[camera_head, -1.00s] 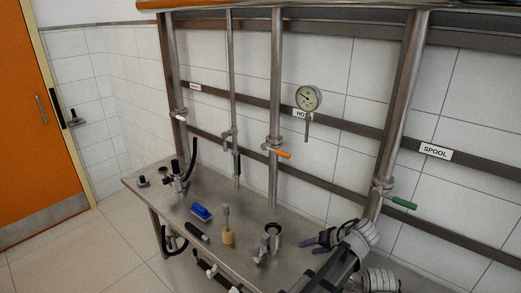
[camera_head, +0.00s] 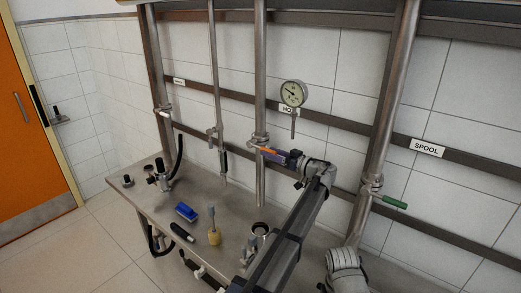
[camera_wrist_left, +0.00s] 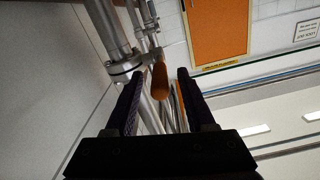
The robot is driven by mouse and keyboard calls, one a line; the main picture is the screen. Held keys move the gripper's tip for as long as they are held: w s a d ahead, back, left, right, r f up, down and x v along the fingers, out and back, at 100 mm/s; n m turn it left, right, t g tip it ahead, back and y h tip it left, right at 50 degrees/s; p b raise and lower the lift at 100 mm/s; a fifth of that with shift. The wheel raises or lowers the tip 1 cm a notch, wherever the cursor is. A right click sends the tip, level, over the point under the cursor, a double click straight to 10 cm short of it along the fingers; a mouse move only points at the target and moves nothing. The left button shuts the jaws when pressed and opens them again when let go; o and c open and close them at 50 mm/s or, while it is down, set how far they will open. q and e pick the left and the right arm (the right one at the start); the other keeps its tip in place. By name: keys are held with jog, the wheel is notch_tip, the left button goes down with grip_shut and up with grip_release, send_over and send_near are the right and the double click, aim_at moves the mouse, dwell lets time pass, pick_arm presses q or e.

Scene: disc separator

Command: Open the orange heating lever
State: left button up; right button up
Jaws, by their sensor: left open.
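The orange lever (camera_head: 265,150) sticks out to the right from the valve on the middle vertical pipe, under the HOT label. My left gripper (camera_head: 275,155) is at the lever, reaching in from the right, and hides part of it. In the left wrist view the orange lever (camera_wrist_left: 160,80) points toward the camera, between the two dark fingers (camera_wrist_left: 157,90). The fingers are open with a gap on each side of the lever. Whether either finger touches it cannot be told. My right gripper is not clearly visible; a grey arm part of mine shows at the lower right.
A pressure gauge (camera_head: 293,93) hangs above the lever. A green lever (camera_head: 395,202) is on the right pipe. The steel table (camera_head: 150,205) below holds a blue brush (camera_head: 187,211), a wooden-handled brush (camera_head: 214,236) and fittings. Thin pipes stand left of the lever.

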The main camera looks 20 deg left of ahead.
aim_at(253, 146)
pick_arm(q)
jog(key=shift+x, duration=2.45)
jog(key=shift+c, duration=0.3)
grip_shut()
